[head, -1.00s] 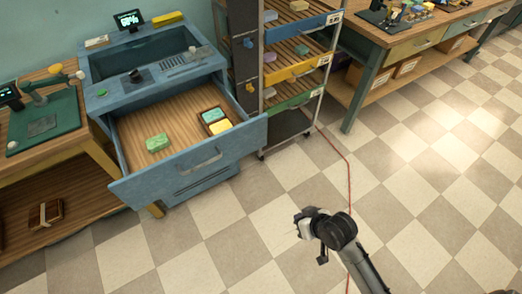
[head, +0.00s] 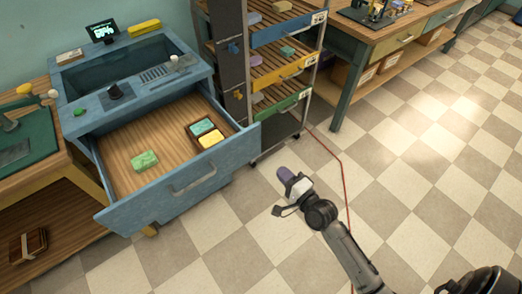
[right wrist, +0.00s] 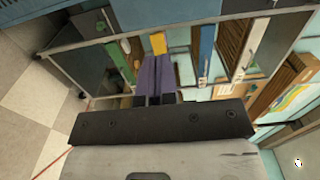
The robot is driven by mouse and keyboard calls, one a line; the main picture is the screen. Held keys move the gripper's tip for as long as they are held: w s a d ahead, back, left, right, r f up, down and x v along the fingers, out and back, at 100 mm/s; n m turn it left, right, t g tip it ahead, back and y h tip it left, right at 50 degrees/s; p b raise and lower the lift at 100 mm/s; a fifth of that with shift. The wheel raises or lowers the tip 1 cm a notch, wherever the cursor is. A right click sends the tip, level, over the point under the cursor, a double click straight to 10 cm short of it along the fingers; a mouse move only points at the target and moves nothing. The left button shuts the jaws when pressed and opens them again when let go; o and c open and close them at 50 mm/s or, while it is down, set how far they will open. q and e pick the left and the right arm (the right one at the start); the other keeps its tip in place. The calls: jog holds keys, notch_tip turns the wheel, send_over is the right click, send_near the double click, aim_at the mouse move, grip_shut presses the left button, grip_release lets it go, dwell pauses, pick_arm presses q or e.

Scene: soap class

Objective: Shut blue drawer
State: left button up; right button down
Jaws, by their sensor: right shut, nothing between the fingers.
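The blue drawer (head: 218,182) stands pulled out from the blue cabinet (head: 90,78), its front panel facing the room with a metal handle (head: 192,180). Inside lie a green soap bar (head: 144,160) and a small dark tray (head: 194,131) with a teal bar (head: 201,127) and a yellow bar (head: 209,140). My right gripper (head: 284,174) is shut and empty, in front of and to the right of the drawer front, apart from it. Its purple fingers (right wrist: 157,75) show in the right wrist view, pointing toward the shelf rack. My left gripper is not in view.
A shelf rack with blue (head: 285,30), yellow (head: 284,72) and green (head: 280,105) shelf fronts stands just right of the drawer. A red cable (head: 343,185) runs along the floor near my right arm. The checkered floor before the drawer is clear.

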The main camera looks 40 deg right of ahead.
aim_at(257, 145)
jog(key=w+b, duration=0.3)
jog(key=w, duration=0.7)
jog(key=shift+w+a+f, duration=0.1)
jog(key=shift+w+a, duration=0.05)
jog(key=shift+w, duration=0.65)
jog(key=shift+w, duration=0.1)
